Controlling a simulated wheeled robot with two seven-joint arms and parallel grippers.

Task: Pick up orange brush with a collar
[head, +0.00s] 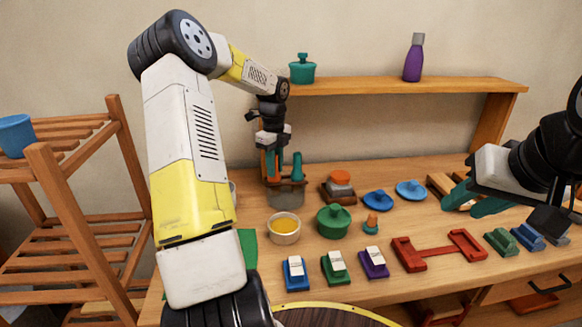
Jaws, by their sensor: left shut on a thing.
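My left gripper (272,160) is at the back of the table, pointing down over a grey see-through jar (286,196). It is shut on an upright orange handle (271,166), which looks like the orange brush. The brush's lower part is in or behind the jar, and I cannot make out its collar. A teal handle (297,167) stands upright just right of the gripper, also at the jar.
A yellow-filled bowl (285,228), a green lidded pot (333,221) and a small teal-orange piece (371,224) stand in front. An orange-topped block (340,184) and blue lids (380,200) lie right of the jar. A shelf (400,86) spans behind. Colored blocks and a red holder (438,252) line the front.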

